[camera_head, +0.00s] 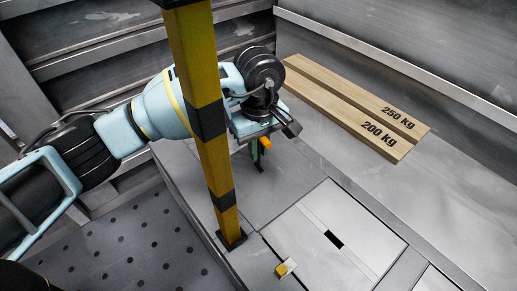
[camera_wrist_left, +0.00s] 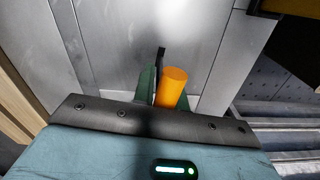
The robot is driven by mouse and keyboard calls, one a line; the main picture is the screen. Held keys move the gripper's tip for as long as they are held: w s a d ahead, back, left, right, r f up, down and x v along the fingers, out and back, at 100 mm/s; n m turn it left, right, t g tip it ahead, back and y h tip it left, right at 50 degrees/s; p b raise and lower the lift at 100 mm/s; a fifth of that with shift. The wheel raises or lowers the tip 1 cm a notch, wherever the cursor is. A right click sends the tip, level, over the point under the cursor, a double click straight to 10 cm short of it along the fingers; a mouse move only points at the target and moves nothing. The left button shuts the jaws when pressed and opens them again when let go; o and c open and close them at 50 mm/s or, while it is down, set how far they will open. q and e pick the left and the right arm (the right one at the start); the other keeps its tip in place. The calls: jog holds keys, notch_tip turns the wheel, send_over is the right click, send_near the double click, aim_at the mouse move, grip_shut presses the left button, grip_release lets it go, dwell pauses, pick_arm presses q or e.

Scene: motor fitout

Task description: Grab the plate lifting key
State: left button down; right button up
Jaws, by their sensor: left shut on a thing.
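My left gripper (camera_head: 257,152) is shut on the plate lifting key (camera_head: 265,144), which has an orange handle. The gripper holds the key above the grey metal floor, left of the wooden planks and behind the floor plate (camera_head: 365,232) with a black slot. In the left wrist view the orange cylindrical handle (camera_wrist_left: 173,84) sits between the green fingers of the gripper (camera_wrist_left: 164,98), with a dark narrow piece beside it. The lower part of the key is partly hidden by the fingers. My right gripper is not in view.
A yellow and black post (camera_head: 203,90) stands in front of my left arm. Two wooden planks (camera_head: 345,100) marked 250 kg and 200 kg lie on the floor by the back wall. A small yellow block (camera_head: 283,269) sits at the plate's near edge. Perforated flooring (camera_head: 130,245) lies at lower left.

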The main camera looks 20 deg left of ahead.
pick_arm(q)
notch_tip(320, 180, up, 16)
jog(key=p, duration=0.5)
jog(key=shift+r, duration=0.2)
